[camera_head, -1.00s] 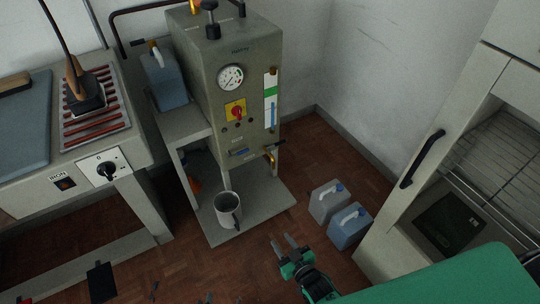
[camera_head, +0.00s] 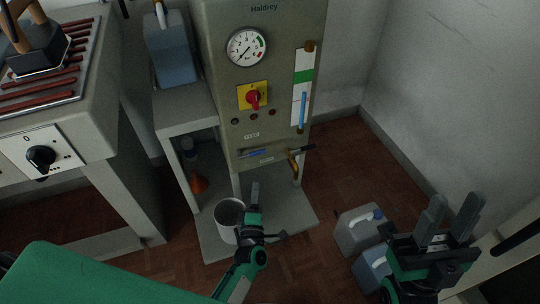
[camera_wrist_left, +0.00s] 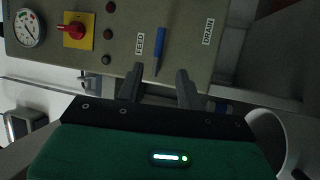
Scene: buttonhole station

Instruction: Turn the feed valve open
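The grey boiler (camera_head: 275,95) stands ahead. Its feed valve is a blue lever (camera_head: 252,153) low on the front, under the FEED label (camera_head: 251,135). In the left wrist view the blue lever (camera_wrist_left: 159,46) lies between the FEED label (camera_wrist_left: 139,44) and DRAIN label (camera_wrist_left: 208,32). My left gripper (camera_head: 254,188) is open and empty below the lever. In the left wrist view its fingertips (camera_wrist_left: 160,72) stand either side of the lever's near end; I cannot tell the remaining depth. My right gripper (camera_head: 454,206) is open and empty at the lower right.
The brass drain tap (camera_head: 293,165) sits right of the blue lever. Two jugs, one grey (camera_head: 358,234) and one blue (camera_head: 372,268), stand on the floor near my right gripper.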

